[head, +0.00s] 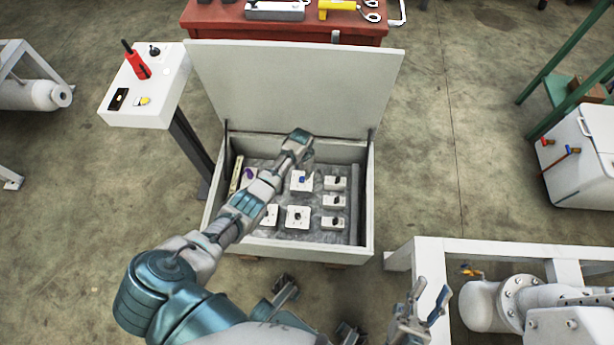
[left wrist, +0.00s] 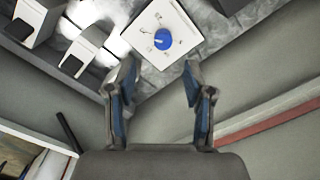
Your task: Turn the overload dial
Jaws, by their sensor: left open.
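A blue dial (head: 303,178) sits on a square white plate (head: 297,186) inside the open box. In the left wrist view the blue dial (left wrist: 162,41) has small marks around it, too small to read. My left gripper (head: 307,158) is over the box, close to the blue dial. In the left wrist view my left gripper (left wrist: 157,80) is open and empty, its fingers apart with the dial beyond the gap. My right gripper (head: 430,297) is outside the box at the lower right, fingers apart and empty. I cannot read which control is labelled overload.
The grey box (head: 365,200) has its lid (head: 295,85) raised behind. Several other white modules (head: 298,217) with dark knobs lie around. A white control stand (head: 148,85) is at the left, a red bench (head: 285,25) behind. A white frame (head: 430,262) is at the right.

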